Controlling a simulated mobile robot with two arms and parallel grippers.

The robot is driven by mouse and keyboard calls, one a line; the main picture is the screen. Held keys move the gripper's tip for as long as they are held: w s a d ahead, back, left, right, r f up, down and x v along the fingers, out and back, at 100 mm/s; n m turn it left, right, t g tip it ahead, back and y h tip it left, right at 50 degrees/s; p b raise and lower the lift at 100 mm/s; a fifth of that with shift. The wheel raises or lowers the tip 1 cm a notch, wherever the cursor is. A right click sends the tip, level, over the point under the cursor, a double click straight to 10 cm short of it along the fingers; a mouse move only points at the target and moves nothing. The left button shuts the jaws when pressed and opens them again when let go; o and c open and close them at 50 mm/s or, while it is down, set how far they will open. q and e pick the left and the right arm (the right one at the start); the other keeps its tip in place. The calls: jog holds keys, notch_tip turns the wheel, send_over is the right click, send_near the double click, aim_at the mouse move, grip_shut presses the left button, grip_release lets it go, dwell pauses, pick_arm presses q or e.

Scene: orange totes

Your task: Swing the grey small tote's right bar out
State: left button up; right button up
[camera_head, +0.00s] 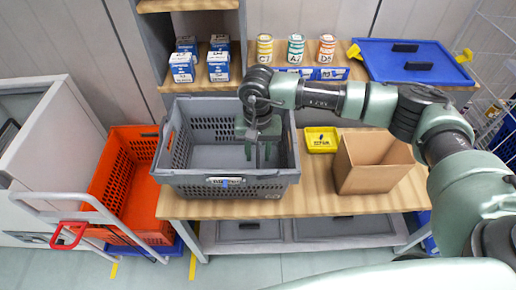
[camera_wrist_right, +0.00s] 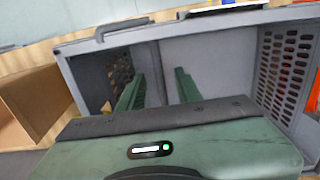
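The grey small tote (camera_head: 190,178) stands on the wooden table, open at the top and looking empty. My right gripper (camera_head: 258,155) points down into the tote's right half, and its green fingers are apart with nothing between them. The right wrist view also shows this gripper (camera_wrist_right: 160,78) open, inside the tote (camera_wrist_right: 185,28). In that view, a thin grey bar (camera_wrist_right: 120,27) lies along the rim near the left corner, apart from the fingers. In the head view my arm hides part of the tote's back right rim. My left gripper is not in view.
A cardboard box (camera_head: 352,182) and a yellow bin (camera_head: 321,150) stand right of the tote. An orange tote (camera_head: 110,165) is at the left. Several cans (camera_head: 295,48) and small boxes (camera_head: 218,66) stand behind, with a blue lid (camera_head: 385,72) at the back right.

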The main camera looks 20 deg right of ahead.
jog(key=c, duration=0.7)
jog(key=shift+a+r, duration=0.15)
jog(key=shift+r, duration=0.8)
jog(key=shift+d+r+p, duration=0.2)
jog(key=shift+r+p, duration=0.1)
jog(key=shift+r, duration=0.2)
jog(key=shift+d+r+p, duration=0.15)
jog(key=shift+r+p, duration=0.1)
jog(key=shift+r, duration=0.25)
jog(key=shift+s, duration=0.1)
